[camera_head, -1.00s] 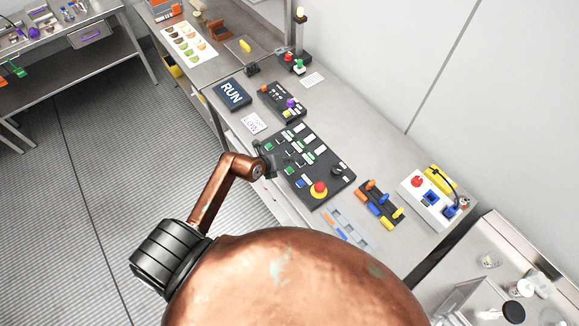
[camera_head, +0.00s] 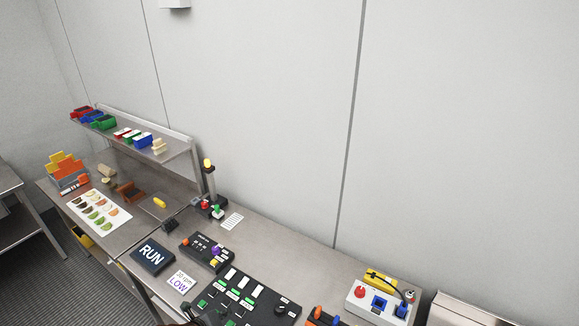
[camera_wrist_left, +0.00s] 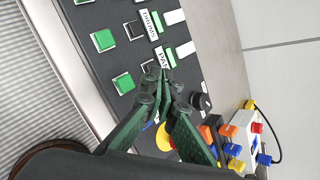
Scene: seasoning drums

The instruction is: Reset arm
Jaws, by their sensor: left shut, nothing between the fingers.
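My left gripper (camera_wrist_left: 166,82) is shut and empty, its dark green fingers meeting over the black control panel in the left wrist view. Whether its tips touch the panel cannot be told. In the head view, only a small dark part of it shows at the bottom edge, by the panel's left end. The black control panel (camera_head: 252,292) has green and white buttons and a dark knob, and its near part is cut off. My right gripper is in neither current view.
A black RUN sign (camera_head: 152,255), a LOW card (camera_head: 180,283) and a small control box (camera_head: 207,251) lie left of the panel. A signal tower (camera_head: 210,180) stands behind. A white switch box (camera_head: 380,303) is at right. A shelf (camera_head: 178,149) holds coloured bins.

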